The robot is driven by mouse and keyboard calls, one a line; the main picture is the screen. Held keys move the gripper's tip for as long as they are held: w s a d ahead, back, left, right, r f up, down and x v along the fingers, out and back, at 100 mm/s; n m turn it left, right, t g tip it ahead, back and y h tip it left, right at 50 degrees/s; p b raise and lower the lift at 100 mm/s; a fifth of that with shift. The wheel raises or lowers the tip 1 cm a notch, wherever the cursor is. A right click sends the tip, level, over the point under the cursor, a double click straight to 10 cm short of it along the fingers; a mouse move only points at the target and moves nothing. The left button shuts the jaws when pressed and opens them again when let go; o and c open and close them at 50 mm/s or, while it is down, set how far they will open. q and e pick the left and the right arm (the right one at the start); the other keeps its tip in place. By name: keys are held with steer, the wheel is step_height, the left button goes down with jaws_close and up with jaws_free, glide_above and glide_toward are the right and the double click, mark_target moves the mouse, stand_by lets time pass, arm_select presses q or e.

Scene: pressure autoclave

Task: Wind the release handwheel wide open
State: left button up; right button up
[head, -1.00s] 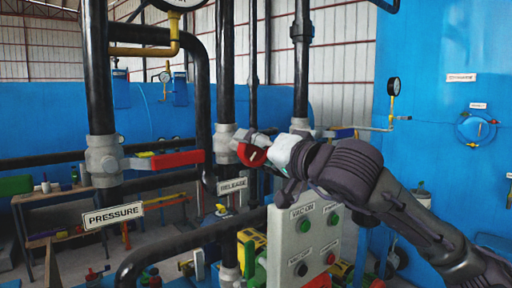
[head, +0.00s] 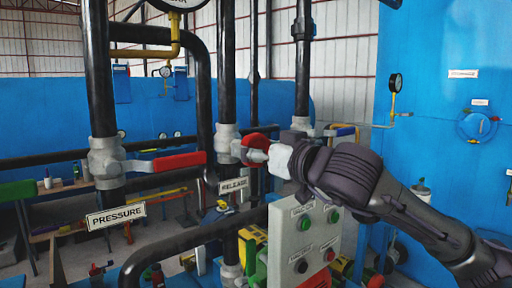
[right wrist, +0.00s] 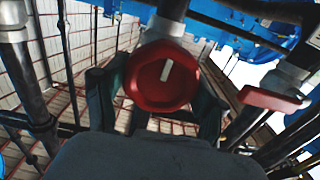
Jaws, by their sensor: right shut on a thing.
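The red release handwheel (head: 256,143) sits on a grey valve body (head: 228,143) on a black vertical pipe, above the RELEASE sign (head: 233,185). My right gripper (head: 268,155) reaches it from the right and is shut on it. In the right wrist view the handwheel (right wrist: 162,78) faces the camera with a white mark pointing up and slightly right. The fingers of my right gripper (right wrist: 160,100) lie on both sides of its rim. My left gripper is not in view.
A red lever (head: 178,161) with a PRESSURE sign (head: 115,216) below it is on the left pipe. A grey control box (head: 305,245) with green and red buttons stands below my right arm. A blue vessel (head: 440,110) fills the right side.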

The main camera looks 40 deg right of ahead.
steer(key=shift+f+n, duration=0.2)
steer(key=shift+n, duration=0.1)
steer(key=o, duration=1.1)
steer(key=shift+r, duration=0.1)
steer(key=shift+o, duration=0.2)
steer(key=s+d, duration=0.1)
steer(key=s, duration=1.1)
